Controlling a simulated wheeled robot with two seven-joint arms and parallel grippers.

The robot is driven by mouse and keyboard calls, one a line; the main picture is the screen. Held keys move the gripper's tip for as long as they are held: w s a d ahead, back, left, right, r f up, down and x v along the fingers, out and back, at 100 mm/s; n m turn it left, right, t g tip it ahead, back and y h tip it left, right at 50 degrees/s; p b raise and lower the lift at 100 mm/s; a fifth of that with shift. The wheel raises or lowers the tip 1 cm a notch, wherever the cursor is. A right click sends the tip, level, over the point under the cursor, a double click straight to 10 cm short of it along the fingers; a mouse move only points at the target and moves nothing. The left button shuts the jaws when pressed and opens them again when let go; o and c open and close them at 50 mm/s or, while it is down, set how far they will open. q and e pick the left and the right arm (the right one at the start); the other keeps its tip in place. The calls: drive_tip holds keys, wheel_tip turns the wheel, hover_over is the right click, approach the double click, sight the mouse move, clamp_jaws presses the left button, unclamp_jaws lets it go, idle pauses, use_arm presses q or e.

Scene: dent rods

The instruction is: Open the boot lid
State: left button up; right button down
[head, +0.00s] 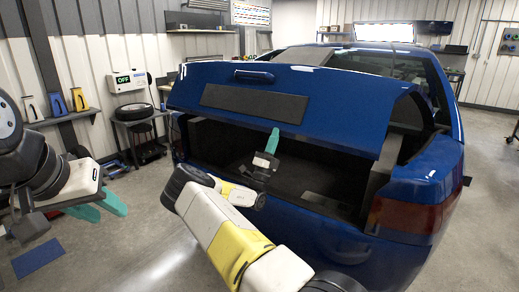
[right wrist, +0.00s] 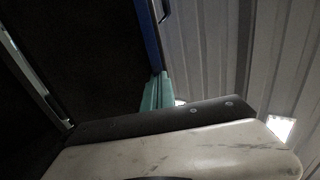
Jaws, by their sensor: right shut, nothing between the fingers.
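The blue boot lid (head: 345,107) of the car stands partly raised, with a dark gap between its lower edge and the boot opening. It has a dark plate panel (head: 254,103) and a handle (head: 254,76). My right gripper (head: 274,133) is shut and empty, with its teal fingers upright at the lid's lower edge in the head view. In the right wrist view the teal fingers (right wrist: 157,92) sit by the blue lid edge (right wrist: 149,35); I cannot tell whether they touch. My left gripper (head: 104,207) is open and empty at the left, away from the car.
The dark boot interior (head: 320,175) shows below the lid. A tail lamp (head: 398,214) is on the car's right rear corner. Shelves and a bench with a tyre (head: 134,112) stand along the left wall. The floor between bench and car is clear.

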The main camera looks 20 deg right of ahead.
drive_tip(key=w+d+r+g+y, duration=0.1)
drive_tip(key=w+d+r, duration=0.1)
drive_tip(key=r, duration=0.9)
drive_tip(key=w+d+r+g+y, duration=0.1)
drive_tip(key=w+d+r+y, duration=0.1)
drive_tip(key=r, duration=1)
drive_tip(key=w+d+r+g+y, duration=0.1)
drive_tip(key=w+d+r, duration=0.3)
drive_tip(key=r, duration=0.8)
drive_tip(key=shift+d+r+g+y, duration=0.15)
drive_tip(key=shift+d+g+y, duration=0.3)
drive_tip(key=shift+d, duration=0.65)
drive_tip(key=shift+s+f, duration=0.1)
drive_tip(key=shift+f, duration=0.1)
